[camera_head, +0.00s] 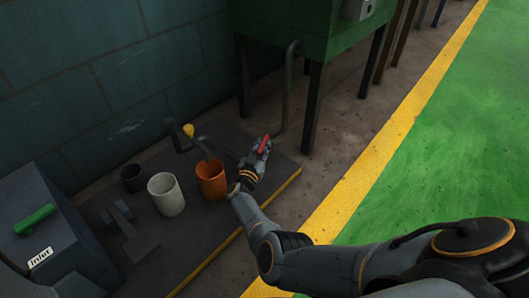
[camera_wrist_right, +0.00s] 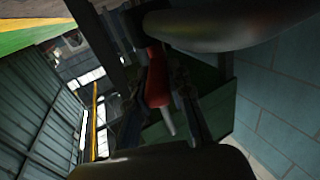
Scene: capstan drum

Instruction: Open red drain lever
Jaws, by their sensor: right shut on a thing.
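The red drain lever (camera_head: 264,144) shows as a small red handle at the pipe under the green tank. My right gripper (camera_head: 260,152) is at the lever and shut on it. In the right wrist view the red lever (camera_wrist_right: 156,78) lies between my right gripper's fingers (camera_wrist_right: 160,85), with a pale metal tip at its lower end. The fingers hide part of the lever in the head view. My left gripper is not in view.
The green tank (camera_head: 300,28) stands on dark legs above. An orange cup (camera_head: 211,182), a white cup (camera_head: 166,196) and a dark cup (camera_head: 133,178) stand on a dark platform with a yellow edge. A box labelled Inlet (camera_head: 62,232) with a green handle (camera_head: 35,219) is at lower left.

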